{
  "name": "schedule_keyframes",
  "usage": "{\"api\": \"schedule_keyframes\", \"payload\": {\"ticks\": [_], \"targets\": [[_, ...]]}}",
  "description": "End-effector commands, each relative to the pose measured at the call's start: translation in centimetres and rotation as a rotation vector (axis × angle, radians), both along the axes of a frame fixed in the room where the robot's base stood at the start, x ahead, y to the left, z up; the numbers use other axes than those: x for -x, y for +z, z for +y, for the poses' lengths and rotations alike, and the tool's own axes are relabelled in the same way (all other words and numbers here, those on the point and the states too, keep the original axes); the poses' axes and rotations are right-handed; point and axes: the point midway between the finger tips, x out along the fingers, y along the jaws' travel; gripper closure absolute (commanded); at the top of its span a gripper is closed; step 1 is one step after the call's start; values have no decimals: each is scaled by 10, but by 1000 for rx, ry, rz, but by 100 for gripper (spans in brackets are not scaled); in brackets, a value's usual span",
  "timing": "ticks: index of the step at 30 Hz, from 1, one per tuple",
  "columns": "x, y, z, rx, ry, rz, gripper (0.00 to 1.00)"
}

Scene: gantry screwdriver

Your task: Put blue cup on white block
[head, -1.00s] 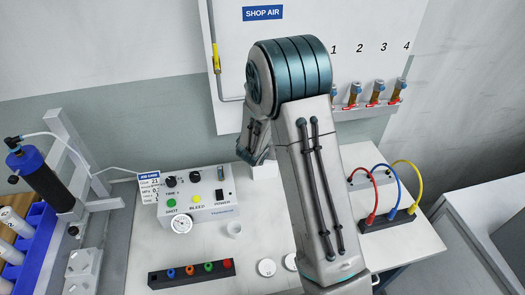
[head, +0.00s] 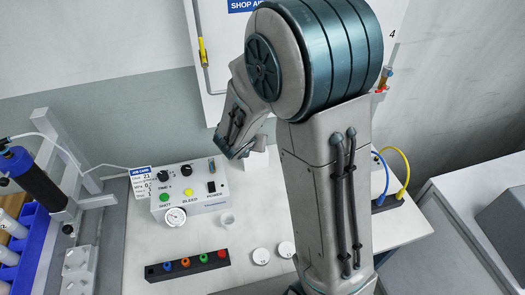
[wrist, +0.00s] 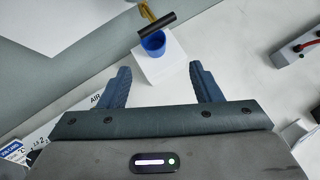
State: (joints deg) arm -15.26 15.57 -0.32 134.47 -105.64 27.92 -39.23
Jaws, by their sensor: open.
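In the wrist view the blue cup (wrist: 153,42) is upright on the white block (wrist: 160,66), touching its top. My gripper (wrist: 162,73) is open, with its two fingers apart, empty, on the near side of the block. The cup is beyond the fingertips and not between them. In the head view the white block (head: 257,161) shows partly beside my wrist, on the table behind the control box. The cup is hidden there behind my arm, and the fingertips are not clearly visible.
A dark cylinder (wrist: 157,24) lies close behind the cup. The control box (head: 190,192) stands left of the block. A black rack with coloured fittings (head: 187,265), a small white cup (head: 227,220) and white lids (head: 261,257) are nearer. Cables stand at right.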

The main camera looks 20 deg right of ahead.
Motion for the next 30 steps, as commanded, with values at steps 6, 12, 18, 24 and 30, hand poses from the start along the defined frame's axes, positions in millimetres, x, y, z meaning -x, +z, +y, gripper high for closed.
{"api": "schedule_keyframes", "payload": {"ticks": [6, 12, 18, 24, 30], "targets": [[32, 48, -48, -231, -462, -148, 42], [90, 80, -84, -524, -997, -286, 42], [153, 96, -88, -832, -1511, -372, 42], [205, 106, -65, -1133, -1979, -371, 42], [231, 114, -37, -1322, -2264, -306, 42]]}}
